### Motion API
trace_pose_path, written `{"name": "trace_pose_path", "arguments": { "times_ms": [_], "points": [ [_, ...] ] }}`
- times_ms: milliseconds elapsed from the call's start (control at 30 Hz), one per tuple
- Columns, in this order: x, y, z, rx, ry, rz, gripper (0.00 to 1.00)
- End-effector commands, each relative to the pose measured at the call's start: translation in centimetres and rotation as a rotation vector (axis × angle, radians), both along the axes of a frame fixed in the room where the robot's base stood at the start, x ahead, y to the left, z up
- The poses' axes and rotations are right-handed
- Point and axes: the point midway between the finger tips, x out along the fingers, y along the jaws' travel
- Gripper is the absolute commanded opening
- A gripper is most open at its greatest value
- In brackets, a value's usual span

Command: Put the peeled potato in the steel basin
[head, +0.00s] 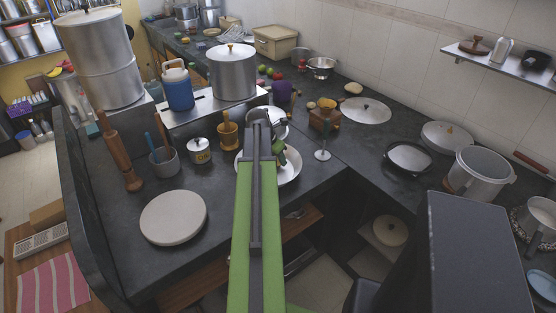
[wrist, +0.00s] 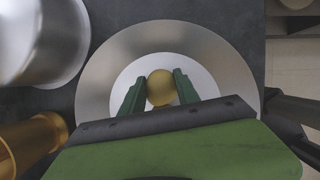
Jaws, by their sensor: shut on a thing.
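The peeled potato (wrist: 161,88) is a small yellow round thing between the two green fingers of my gripper (wrist: 159,78) in the wrist view. My gripper is shut on it. A wide, shallow steel basin (wrist: 102,80) with a grey sloping wall and a paler floor lies beneath them. The potato shows against the basin's floor; I cannot tell how high it is above it. In the head view the basin (head: 291,172) stands near the counter's inner corner, partly hidden by my arm. The potato is hidden there.
A brass mortar (head: 228,137) and a steel pot (wrist: 38,38) stand close to the basin's left in the wrist view. A wooden grinder (head: 324,117) and a stemmed glass (head: 322,148) stand to its right in the head view. The counter's front edge is close.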

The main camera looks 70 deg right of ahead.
Motion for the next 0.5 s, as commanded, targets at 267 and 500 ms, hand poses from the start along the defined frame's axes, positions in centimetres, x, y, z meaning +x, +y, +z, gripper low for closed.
{"name": "trace_pose_path", "arguments": {
  "times_ms": [267,500],
  "points": [
    [0.04,0.01,-0.27,0.000,0.000,0.001,0.57],
    [0.06,0.02,-0.28,0.000,0.000,0.001,0.59]
  ]
}}
